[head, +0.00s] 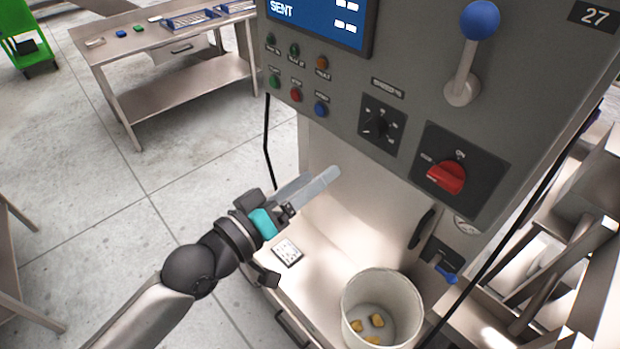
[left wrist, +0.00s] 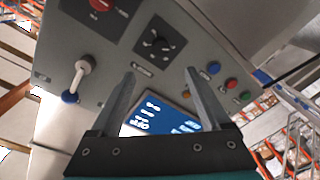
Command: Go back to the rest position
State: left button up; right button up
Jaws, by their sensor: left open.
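My left gripper (head: 310,187) is in front of the weigher machine (head: 405,60), below its row of buttons and to the left of the rotary dial. It is open and empty. In the left wrist view its two fingers (left wrist: 158,88) stand apart, with the machine's panel and lit screen (left wrist: 165,121) beyond them. I cannot see a gap between the fingers and the panel clearly. My right gripper is in neither view.
A white bucket (head: 415,306) with several yellowish pieces stands on the machine's lower shelf. The panel carries a blue-knobbed lever (head: 480,20) and a red switch (head: 446,177). A metal table (head: 190,88) stands behind left. Bare floor (head: 90,215) lies left.

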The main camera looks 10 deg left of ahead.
pick_arm(q)
jog(key=s+a+f+g+y+b, duration=0.2)
jog(key=a+f+b, duration=0.15)
jog(key=f, duration=1.15)
jog(key=s+a+f+g+y+b, duration=0.1)
jog(key=a+f+g+y+b, duration=0.2)
jog(key=f, duration=1.2)
jog(key=s+a+f+y+b, duration=0.25)
jog(key=f+b, duration=0.25)
jog(key=f, duration=1)
jog(key=s+a+f+m+g+y+b, duration=0.1)
jog(key=s+a+f+g+b, duration=0.15)
jog(key=s+f, duration=0.6)
jog(key=s+a+f+m+g+y+b, duration=0.1)
jog(key=s+f+g+b, duration=0.2)
jog(key=s+f, duration=0.55)
jog(key=s+d+f+m+g+b, duration=0.1)
jog(key=s+f+m+g+b, duration=0.1)
jog(key=s+f, duration=1)
jog(key=shift+s+d+f+g+b, duration=0.2)
jog(key=shift+s+f+g+b, duration=0.15)
jog(key=shift+g+b, duration=0.65)
jog(key=shift+s+r, duration=0.1)
jog(key=shift+s, duration=0.1)
jog(key=shift+c, duration=0.2)
